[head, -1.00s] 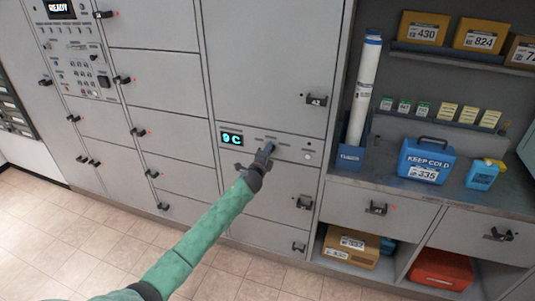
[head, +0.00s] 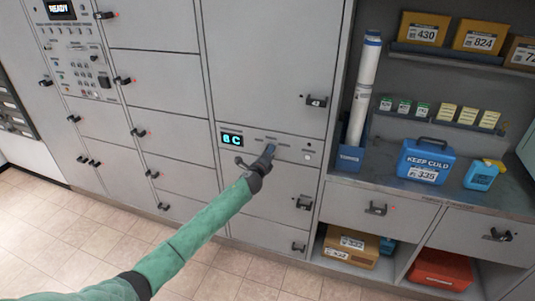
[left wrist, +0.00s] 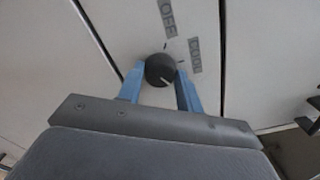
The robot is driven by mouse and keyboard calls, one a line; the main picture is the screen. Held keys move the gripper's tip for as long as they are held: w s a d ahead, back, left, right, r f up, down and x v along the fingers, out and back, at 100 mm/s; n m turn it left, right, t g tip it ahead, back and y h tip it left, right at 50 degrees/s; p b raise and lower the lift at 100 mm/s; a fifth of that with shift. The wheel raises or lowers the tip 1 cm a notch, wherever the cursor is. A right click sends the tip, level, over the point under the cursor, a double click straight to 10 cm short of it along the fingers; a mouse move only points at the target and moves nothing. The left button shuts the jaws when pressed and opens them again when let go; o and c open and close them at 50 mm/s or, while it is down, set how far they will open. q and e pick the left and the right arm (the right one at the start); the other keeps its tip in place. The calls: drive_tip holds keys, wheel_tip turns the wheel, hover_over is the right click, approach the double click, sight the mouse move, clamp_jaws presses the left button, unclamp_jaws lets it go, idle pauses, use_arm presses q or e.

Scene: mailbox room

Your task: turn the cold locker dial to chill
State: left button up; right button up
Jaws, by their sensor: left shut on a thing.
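The cold locker dial (left wrist: 159,70) is a small dark round knob with a pale pointer line, on the light grey locker panel. In the left wrist view the words OFF (left wrist: 168,18) and COOL (left wrist: 195,56) are printed beside it; I see no chill label. My left gripper (head: 268,151) is shut on the dial, with a blue finger on each side. In the head view the gripper hides the dial. The lit display (head: 232,139) left of the gripper seems to read 8 C. My right gripper is not in view.
Locker doors with dark handles surround the panel, one handle (head: 303,203) below right of the gripper. A blue KEEP COLD box (head: 426,161) and a blue bottle (head: 481,175) stand on the counter at right. The tiled floor (head: 80,245) at lower left is clear.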

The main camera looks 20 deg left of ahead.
use_arm(q)
drive_tip(key=shift+d+f, duration=0.1)
drive_tip(key=shift+f, duration=0.1)
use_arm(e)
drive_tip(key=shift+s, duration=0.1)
use_arm(q)
drive_tip(key=o, duration=1)
drive_tip(key=s+b, duration=0.1)
drive_tip(key=s, duration=0.6)
drive_tip(key=shift+s+b, duration=0.4)
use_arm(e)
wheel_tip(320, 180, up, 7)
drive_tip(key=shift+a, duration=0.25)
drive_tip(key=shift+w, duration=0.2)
